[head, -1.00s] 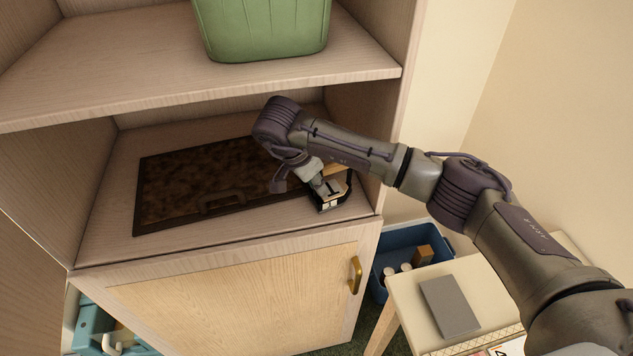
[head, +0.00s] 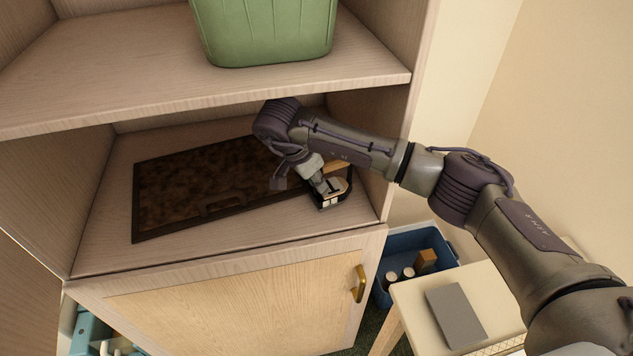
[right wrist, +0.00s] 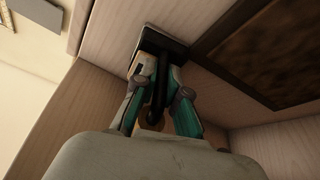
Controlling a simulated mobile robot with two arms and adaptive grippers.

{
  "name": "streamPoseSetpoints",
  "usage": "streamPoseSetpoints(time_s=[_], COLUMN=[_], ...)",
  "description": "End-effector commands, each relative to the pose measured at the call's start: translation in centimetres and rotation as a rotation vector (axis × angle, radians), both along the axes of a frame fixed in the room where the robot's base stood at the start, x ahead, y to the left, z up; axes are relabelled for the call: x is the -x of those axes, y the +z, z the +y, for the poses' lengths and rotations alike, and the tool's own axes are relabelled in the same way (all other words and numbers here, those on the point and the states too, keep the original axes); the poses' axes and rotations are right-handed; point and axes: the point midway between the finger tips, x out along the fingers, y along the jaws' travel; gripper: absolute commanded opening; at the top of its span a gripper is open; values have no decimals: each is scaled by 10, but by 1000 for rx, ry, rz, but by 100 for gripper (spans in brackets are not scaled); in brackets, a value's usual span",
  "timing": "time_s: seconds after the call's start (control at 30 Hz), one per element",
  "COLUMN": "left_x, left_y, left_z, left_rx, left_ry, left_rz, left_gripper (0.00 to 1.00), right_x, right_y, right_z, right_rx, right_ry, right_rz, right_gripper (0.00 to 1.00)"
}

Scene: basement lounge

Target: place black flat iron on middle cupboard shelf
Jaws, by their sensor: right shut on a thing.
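The black flat iron (right wrist: 165,42) is between the fingers of my right gripper (right wrist: 158,85) in the right wrist view. Its dark plate is near the light wood surface. In the head view, my right gripper (head: 327,187) is at the right side of the open cupboard compartment, low over its floor (head: 350,215), and partly covers the iron. It is shut on the iron. I cannot tell whether the iron touches the floor. The cupboard shelf above (head: 130,85) holds a green container. My left gripper is out of view.
A dark-framed brown panel (head: 180,185) fills much of the compartment floor, left of the gripper. The green container (head: 265,30) stands above. A closed door (head: 240,300) is below. A blue bin (head: 440,245) and small table (head: 410,300) stand at right.

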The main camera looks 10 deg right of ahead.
Motion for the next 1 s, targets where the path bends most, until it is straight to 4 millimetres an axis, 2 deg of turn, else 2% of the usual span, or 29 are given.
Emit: streamPoseSetpoints(time_s=[0.13, 0.17, 0.33, 0.63, 0.8, 0.9, 1.0], left_x=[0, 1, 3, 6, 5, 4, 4], left_y=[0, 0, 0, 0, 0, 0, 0], left_z=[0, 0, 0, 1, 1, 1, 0], left_rx=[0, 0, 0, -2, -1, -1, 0], left_ry=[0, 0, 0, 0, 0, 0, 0], left_rz=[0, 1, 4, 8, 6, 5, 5], left_gripper=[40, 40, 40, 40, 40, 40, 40], right_x=[0, 0, 0, 0, 2, 6, 19], right_y=[0, 0, -1, 0, 16, 30, 27], right_z=[0, 0, 0, 1, 6, 16, 40], right_rx=[-1, 0, -1, -1, 1, -1, 0], right_ry=[1, 0, 1, 1, 2, 6, 8], right_rz=[-2, -1, 0, 1, -3, -2, 2], right_gripper=[0, 13, 41, 41, 41, 41, 41])
